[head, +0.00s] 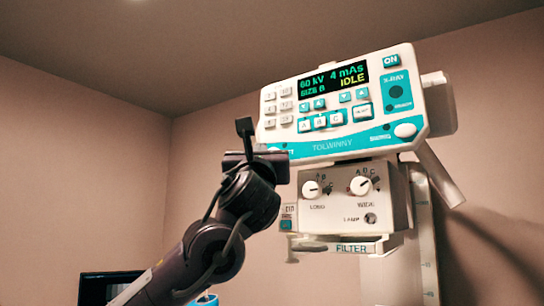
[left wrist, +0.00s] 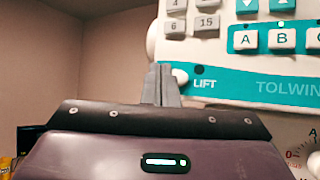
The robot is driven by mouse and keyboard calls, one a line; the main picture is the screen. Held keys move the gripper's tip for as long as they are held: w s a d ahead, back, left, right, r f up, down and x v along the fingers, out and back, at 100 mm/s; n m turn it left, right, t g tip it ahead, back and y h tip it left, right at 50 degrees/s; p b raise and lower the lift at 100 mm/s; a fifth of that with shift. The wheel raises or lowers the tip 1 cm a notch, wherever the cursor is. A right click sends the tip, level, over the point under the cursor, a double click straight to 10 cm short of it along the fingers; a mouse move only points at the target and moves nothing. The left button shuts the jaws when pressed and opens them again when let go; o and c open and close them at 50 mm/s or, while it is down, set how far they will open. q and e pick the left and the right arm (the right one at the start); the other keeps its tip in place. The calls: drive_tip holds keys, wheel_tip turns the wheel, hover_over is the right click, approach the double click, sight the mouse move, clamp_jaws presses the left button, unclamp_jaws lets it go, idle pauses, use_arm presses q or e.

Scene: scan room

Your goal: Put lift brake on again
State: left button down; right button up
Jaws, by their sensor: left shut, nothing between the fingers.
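The white X-ray console (head: 345,100) hangs tilted on its stand, and its display reads 60 kV, 4 mAs, IDLE. In the left wrist view, the white oval LIFT button (left wrist: 181,76) sits at the lower left of the console's teal strip, beside the LIFT label (left wrist: 204,84). A small dark lamp (left wrist: 199,69) is above it. My left gripper (head: 244,126) is shut and empty at the console's lower left corner, and hides the LIFT button in the head view. In the left wrist view its fingertips (left wrist: 161,72) are just left of the button; I cannot tell whether they touch.
Below the console is a collimator box (head: 345,195) with two knobs and a lamp button, and a FILTER slot (head: 352,248) underneath. A scaled column (head: 425,240) stands behind on the right. A dark monitor (head: 100,287) is low on the left. The space left of the console is clear.

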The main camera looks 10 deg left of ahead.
use_arm(q)
drive_tip(key=s, duration=0.1)
drive_tip(key=s+a+b, duration=0.1)
drive_tip(key=s+b, duration=0.1)
drive_tip(key=s, duration=0.1)
drive_tip(key=shift+a, duration=0.25)
drive_tip(key=shift+f, duration=0.1)
idle(0.7)
